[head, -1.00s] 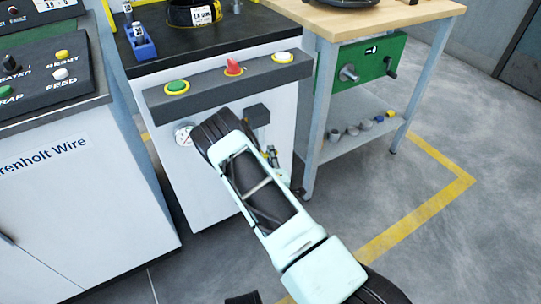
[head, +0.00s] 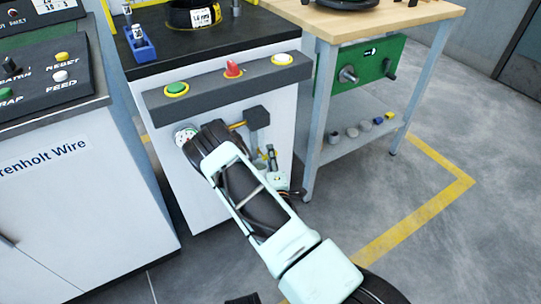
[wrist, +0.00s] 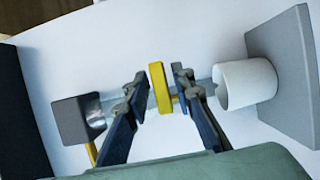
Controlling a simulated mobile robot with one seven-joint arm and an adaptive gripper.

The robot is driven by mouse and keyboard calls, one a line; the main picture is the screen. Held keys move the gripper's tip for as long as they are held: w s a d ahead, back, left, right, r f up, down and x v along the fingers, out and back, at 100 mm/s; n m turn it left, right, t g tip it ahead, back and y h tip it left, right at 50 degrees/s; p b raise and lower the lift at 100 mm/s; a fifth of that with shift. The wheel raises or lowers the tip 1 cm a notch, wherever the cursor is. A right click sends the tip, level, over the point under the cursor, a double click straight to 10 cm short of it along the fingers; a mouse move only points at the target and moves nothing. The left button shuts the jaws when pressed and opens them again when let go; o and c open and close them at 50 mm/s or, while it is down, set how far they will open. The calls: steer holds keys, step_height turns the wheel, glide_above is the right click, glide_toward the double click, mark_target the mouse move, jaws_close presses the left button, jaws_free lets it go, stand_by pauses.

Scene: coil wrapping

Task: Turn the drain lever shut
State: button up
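The yellow drain lever (wrist: 158,88) stands between the two fingers of my gripper (wrist: 158,84) in the wrist view. A narrow gap shows on the lever's left side, and the right finger is very close to it; I cannot tell if it touches. The lever sits on a grey pipe that runs between a dark block (wrist: 82,118) and a white cup-shaped part (wrist: 246,83). In the head view my gripper (head: 270,163) is in front of the white cabinet, below the dark block (head: 257,116), and the lever is mostly hidden.
A grey panel with green, red and yellow-ringed white buttons (head: 232,85) juts out above my arm. A round gauge (head: 185,135) is on the cabinet (head: 200,195). A wooden-topped workbench (head: 375,18) stands to the right. A grey plate (wrist: 290,75) is beside the white part.

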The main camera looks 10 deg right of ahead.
steer(key=shift+o, duration=0.3)
steer(key=s, duration=0.7)
steer(key=shift+s+a, duration=0.25)
steer(key=shift+a, duration=0.05)
